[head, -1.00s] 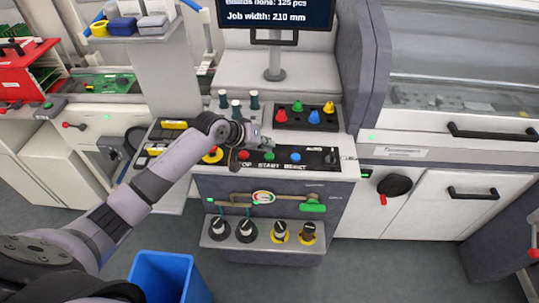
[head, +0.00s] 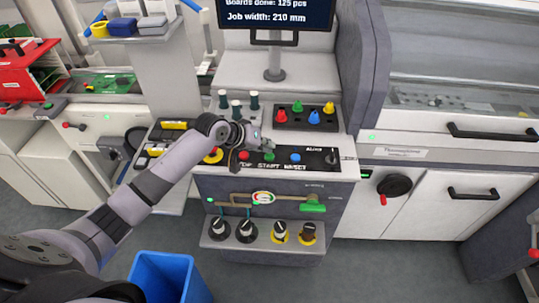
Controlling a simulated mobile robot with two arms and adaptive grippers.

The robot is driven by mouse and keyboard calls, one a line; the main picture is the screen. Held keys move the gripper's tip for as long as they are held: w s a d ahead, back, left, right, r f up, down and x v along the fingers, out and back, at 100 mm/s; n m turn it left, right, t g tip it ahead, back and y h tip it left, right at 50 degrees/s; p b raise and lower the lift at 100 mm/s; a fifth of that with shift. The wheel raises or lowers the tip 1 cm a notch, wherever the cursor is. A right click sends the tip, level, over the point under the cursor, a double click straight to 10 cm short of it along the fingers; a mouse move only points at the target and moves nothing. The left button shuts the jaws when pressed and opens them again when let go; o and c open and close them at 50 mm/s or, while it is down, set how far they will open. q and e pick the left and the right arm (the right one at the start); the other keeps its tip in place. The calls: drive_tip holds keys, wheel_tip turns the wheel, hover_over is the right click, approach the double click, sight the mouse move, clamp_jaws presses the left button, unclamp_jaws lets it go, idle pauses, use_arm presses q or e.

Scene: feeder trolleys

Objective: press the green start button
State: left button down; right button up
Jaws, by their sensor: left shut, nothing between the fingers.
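The green start button (head: 269,156) sits on the black button strip (head: 318,158) on the front of the console, between a red button (head: 244,155) and a blue button (head: 295,157). The label under it reads START. My left gripper (head: 266,145) is shut and empty. Its fingertips are just above and behind the green button in the picture; I cannot tell whether they touch it. My right gripper is not in view.
A black tray with coloured cones (head: 314,117) stands behind the strip. Below are a gauge (head: 263,198), a green-handled valve (head: 312,208) and several knobs (head: 280,232). A blue bin (head: 160,277) stands on the floor.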

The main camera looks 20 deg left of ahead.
use_arm(q)
drive_tip(key=shift+f, duration=0.25)
drive_tip(key=shift+f, duration=0.55)
idle(0.8)
drive_tip(key=shift+r+p, duration=0.95)
drive_tip(key=shift+p, duration=0.1)
wheel_tip(320, 180, up, 5)
drive_tip(key=p, duration=0.5)
drive_tip(key=shift+r, duration=0.1)
